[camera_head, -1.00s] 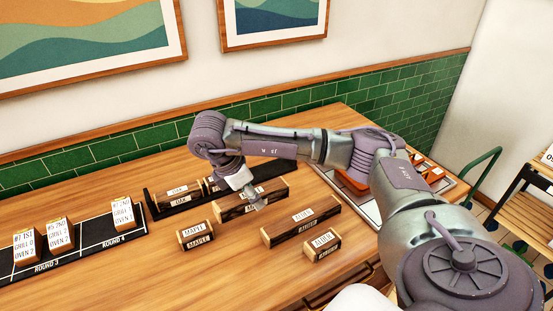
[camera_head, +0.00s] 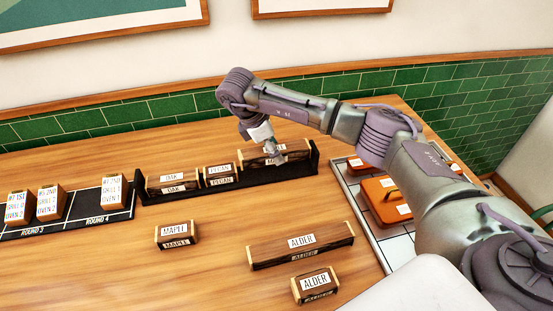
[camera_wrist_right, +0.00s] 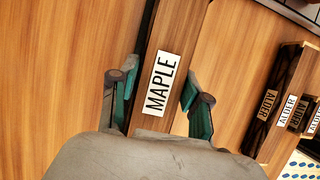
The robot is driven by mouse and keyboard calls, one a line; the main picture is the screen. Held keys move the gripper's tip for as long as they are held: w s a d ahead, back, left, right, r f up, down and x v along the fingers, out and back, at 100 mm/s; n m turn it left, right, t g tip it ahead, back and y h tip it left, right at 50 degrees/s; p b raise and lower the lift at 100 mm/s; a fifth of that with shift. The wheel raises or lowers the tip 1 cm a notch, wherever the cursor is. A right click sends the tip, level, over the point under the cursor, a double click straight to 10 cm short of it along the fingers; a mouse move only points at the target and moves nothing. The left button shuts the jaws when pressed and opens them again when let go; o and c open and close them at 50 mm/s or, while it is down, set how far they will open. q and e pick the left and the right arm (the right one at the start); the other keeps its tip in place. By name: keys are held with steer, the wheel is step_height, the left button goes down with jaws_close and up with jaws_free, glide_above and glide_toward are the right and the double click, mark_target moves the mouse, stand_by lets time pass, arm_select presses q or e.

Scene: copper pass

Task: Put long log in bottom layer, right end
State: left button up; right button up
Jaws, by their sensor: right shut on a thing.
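The long maple log (camera_head: 262,162) is in my right gripper (camera_head: 278,157), at the right end of the black rack (camera_head: 312,172). In the right wrist view the gripper fingers (camera_wrist_right: 158,98) lie on both sides of the log (camera_wrist_right: 177,40), beside its MAPLE label. I cannot tell whether the log touches the rack floor or hangs just above it. A long oak log (camera_head: 190,181) fills the rack's left end, with a short pecan log (camera_head: 219,174) to its right. My left gripper is not in view.
A short maple log (camera_head: 177,235), a long alder log (camera_head: 300,245) and a short alder log (camera_head: 315,285) lie in front of the rack. A tiled board with orange dishes (camera_head: 385,198) is at right. A black ticket strip (camera_head: 88,212) with white-faced blocks is at left.

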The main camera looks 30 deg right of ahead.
step_height(320, 180, down, 4)
steer(key=shift+d+r+p, duration=0.1)
steer(key=shift+d+p, duration=0.05)
steer(key=shift+p, duration=0.3)
steer(key=shift+f, duration=0.25)
steer(key=o, duration=1.3)
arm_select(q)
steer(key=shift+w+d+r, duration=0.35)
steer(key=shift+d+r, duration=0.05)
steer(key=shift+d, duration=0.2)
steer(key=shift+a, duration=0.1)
arm_select(e)
steer(key=shift+r, duration=0.1)
steer(key=shift+r, duration=0.25)
steer(key=b+v, duration=0.1)
steer(key=v, duration=0.3)
steer(key=shift+a+r+b, duration=0.2)
steer(key=shift+a+b, duration=0.05)
steer(key=shift+b, duration=0.15)
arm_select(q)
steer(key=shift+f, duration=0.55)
arm_select(e)
steer(key=v, duration=0.7)
steer(key=shift+r, duration=0.1)
